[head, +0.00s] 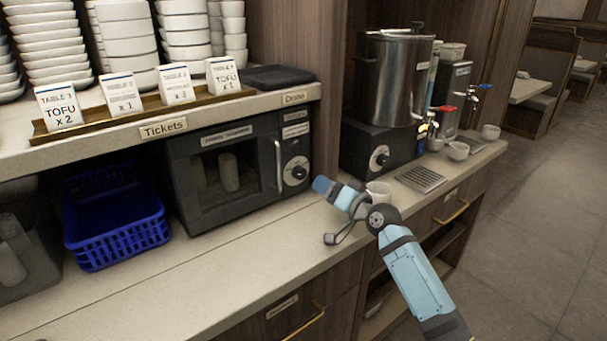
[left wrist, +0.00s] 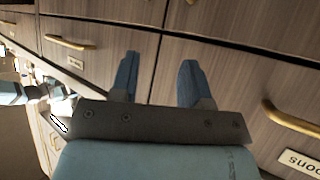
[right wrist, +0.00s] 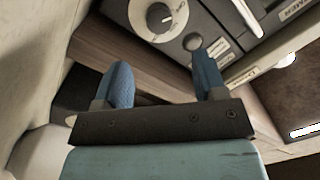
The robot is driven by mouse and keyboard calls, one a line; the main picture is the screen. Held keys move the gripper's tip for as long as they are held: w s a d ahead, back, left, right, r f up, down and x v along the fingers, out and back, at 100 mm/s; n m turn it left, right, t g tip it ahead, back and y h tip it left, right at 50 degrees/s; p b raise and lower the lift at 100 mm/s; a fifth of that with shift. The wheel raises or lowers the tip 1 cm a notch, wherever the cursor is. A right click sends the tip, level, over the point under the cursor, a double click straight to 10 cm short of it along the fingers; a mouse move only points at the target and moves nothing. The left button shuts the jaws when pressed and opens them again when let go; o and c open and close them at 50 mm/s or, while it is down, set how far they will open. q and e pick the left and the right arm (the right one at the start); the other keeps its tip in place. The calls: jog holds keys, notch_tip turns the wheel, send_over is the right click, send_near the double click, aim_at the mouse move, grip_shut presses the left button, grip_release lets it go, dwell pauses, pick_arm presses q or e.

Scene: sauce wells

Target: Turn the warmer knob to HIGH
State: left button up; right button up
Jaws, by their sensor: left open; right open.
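The dark box-shaped warmer (head: 222,178) stands under the shelf, with a glass door and a vertical handle. Its round black knob (head: 296,171) sits on a pale dial plate on the right panel; the dial lettering is too small to read. The knob also shows at the top of the right wrist view (right wrist: 160,17). My right gripper (head: 322,185) is open and empty, just right of the warmer and short of the knob, not touching it. Its fingers (right wrist: 162,75) show apart in the right wrist view. My left gripper (left wrist: 160,62) is open and empty, facing wooden drawer fronts.
A steel pot (head: 395,78) stands on a black base with another knob (head: 379,157). A white cup (head: 378,192) is close behind my right gripper. A blue basket (head: 115,220) is left of the warmer. The shelf edge (head: 230,106) overhangs; the front counter (head: 210,275) is clear.

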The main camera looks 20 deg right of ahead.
aim_at(303, 174)
jog(key=x, duration=0.9)
jog(key=shift+w+b, duration=0.15)
jog(key=shift+b, duration=0.25)
jog(key=c, duration=0.9)
